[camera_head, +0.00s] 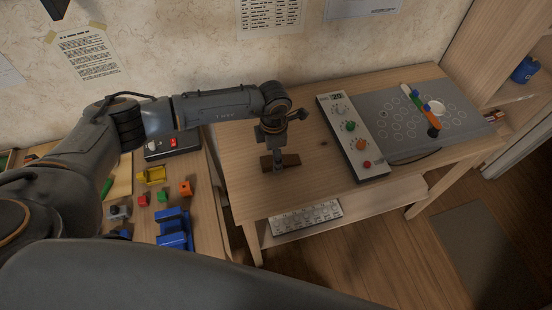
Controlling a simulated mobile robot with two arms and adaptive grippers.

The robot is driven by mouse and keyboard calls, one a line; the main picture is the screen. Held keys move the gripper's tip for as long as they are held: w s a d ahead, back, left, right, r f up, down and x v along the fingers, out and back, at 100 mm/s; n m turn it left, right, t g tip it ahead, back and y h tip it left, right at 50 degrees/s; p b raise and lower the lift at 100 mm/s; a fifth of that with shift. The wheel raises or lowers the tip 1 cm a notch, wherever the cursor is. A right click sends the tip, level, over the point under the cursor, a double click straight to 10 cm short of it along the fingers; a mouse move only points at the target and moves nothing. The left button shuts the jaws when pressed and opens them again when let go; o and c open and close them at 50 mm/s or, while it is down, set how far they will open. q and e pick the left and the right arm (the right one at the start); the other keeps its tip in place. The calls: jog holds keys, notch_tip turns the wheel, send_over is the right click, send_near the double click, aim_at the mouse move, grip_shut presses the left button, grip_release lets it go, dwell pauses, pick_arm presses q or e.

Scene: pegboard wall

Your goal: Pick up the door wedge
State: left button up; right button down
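The door wedge (292,160) looks like a small dark brown wooden piece on the left part of the light wooden table (315,178). My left gripper (278,164) points straight down at it, with its fingers at the middle of the wedge. A finger hides the wedge's middle, and brown wood shows on both sides. I cannot tell whether the fingers are closed on it or whether it is lifted off the table. My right gripper is not in view.
A control panel (350,137) with coloured knobs stands right of the wedge, beside a grey board (395,104) with coloured parts. A left table holds a blue vise-like object (174,229) and small coloured blocks. A keyboard (305,217) lies on the lower shelf.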

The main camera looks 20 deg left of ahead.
pick_arm(q)
jog(key=shift+w+f, duration=0.1)
jog(key=shift+f, duration=0.75)
jog(key=c, duration=1.3)
jog(key=shift+o, duration=0.2)
jog(key=shift+r, duration=0.1)
